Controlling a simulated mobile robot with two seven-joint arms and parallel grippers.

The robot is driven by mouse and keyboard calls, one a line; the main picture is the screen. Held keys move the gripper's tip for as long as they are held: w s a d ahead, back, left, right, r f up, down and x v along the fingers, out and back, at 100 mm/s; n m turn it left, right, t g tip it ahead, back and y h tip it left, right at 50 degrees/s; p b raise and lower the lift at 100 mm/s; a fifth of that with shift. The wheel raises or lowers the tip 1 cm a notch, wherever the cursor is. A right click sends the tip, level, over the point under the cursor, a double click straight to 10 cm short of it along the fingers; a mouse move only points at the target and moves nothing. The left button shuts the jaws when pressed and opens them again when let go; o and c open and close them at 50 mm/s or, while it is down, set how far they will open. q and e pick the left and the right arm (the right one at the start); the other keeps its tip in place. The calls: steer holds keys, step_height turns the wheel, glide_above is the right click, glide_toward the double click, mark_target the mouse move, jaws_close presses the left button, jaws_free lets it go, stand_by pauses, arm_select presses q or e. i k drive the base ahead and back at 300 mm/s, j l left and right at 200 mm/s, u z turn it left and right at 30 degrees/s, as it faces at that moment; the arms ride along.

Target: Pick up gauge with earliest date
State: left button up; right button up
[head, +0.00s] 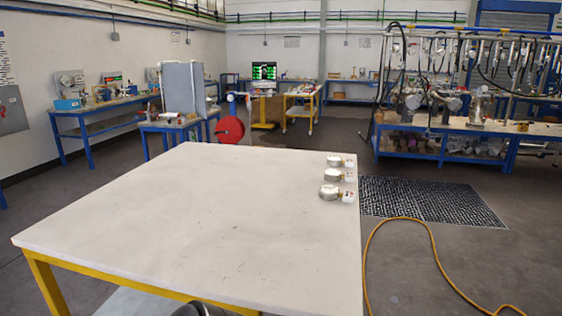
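Three silver gauges with white tags lie in a row along the right edge of the white table (200,220). The far gauge (334,161) is at the back, the middle gauge (332,175) is just in front of it, and the near gauge (329,192) is closest to me. The far tag (349,162), middle tag (349,177) and near tag (348,197) each extend to the right of their gauge. Any dates on them are too small to read. Neither of my grippers shows in the head view.
The rest of the tabletop is clear. A black floor grate (430,200) and a yellow hose (440,262) lie on the floor to the right. Blue workbenches (455,130) with equipment stand at the back right, and another bench (95,108) is at the left wall.

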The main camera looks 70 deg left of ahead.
mark_target(333, 160)
steer(key=u, duration=2.5)
steer(key=i+l+u, duration=0.1)
steer(key=u, duration=0.25)
steer(key=i+l+u, duration=0.1)
steer(key=l+u, duration=0.4)
steer(key=u, duration=0.15)
steer(key=i+l+u, duration=0.1)
steer(key=l+u, duration=0.25)
steer(key=l, duration=0.55)
steer(key=l+u, duration=0.4)
steer(key=l, duration=1.1)
steer(key=k+l, duration=0.15)
steer(key=l, duration=0.5)
steer(key=l+u, duration=0.1)
steer(key=l, duration=0.5)
steer(key=k, duration=0.05)
